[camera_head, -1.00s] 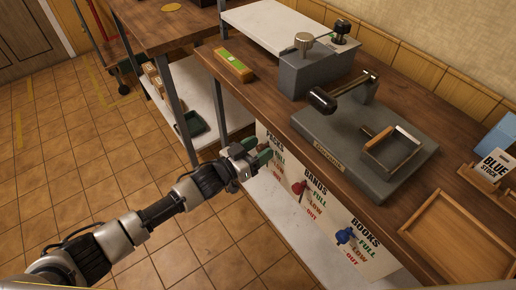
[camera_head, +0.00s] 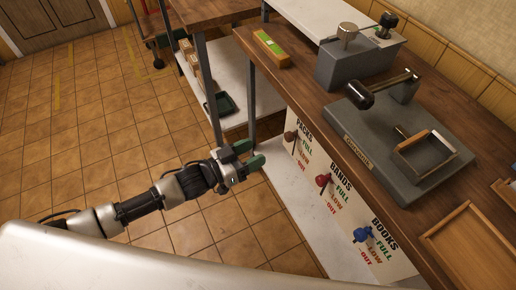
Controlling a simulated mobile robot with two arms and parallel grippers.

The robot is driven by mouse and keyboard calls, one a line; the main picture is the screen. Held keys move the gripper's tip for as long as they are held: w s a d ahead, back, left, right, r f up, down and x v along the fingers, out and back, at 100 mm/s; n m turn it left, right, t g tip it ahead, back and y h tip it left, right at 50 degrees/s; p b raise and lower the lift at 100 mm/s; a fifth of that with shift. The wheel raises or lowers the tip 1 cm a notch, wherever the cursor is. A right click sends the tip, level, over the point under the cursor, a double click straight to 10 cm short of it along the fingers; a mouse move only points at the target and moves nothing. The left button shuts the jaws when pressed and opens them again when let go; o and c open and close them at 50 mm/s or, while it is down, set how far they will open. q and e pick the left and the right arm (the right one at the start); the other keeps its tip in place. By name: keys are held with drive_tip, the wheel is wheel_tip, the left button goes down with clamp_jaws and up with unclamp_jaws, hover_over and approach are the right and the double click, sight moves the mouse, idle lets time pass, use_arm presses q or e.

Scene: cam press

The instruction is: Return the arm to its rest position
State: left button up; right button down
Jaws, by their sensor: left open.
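My left arm reaches in from the left, low over the tiled floor. Its gripper (camera_head: 251,159) is open and empty, with green fingertips, beside the front of the workbench (camera_head: 293,99) and below its top. The gripper appears apart from the bench and its label boards. My right gripper is not in view. A pale smooth surface covers the bottom left and hides the base of the arm.
A grey press (camera_head: 405,140) with a black-knobbed lever stands on the bench. A wooden tray (camera_head: 466,247) lies at right. A board with red and blue knobs (camera_head: 362,235) hangs below the bench edge. Tiled floor (camera_head: 95,150) at left is clear.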

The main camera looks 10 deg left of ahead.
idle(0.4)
use_arm(q)
drive_tip(key=w+a+f+n+y+p, duration=0.1)
drive_tip(key=a+f+y, duration=0.2)
drive_tip(key=f, duration=0.3)
drive_tip(key=a+f+n+y+p, duration=0.1)
drive_tip(key=a+f+n+y, duration=0.15)
drive_tip(key=f, duration=0.35)
drive_tip(key=s+a+f+n+g+y+p, duration=0.1)
drive_tip(key=s+a+f+y, duration=0.3)
drive_tip(key=f, duration=0.3)
drive_tip(key=s+a+f+g+y+p, duration=0.1)
drive_tip(key=s+a+f+y, duration=0.1)
drive_tip(key=s+a+f, duration=0.45)
drive_tip(key=s+f+g+y+p, duration=0.1)
drive_tip(key=s+f+g, duration=0.3)
drive_tip(key=s, duration=1.1)
drive_tip(key=s+f+n+g+y, duration=0.1)
drive_tip(key=s+f+g, duration=0.3)
drive_tip(key=s+f, duration=0.5)
drive_tip(key=s, duration=0.5)
drive_tip(key=shift+s+d+p, duration=0.4)
drive_tip(key=shift+n+y, duration=0.25)
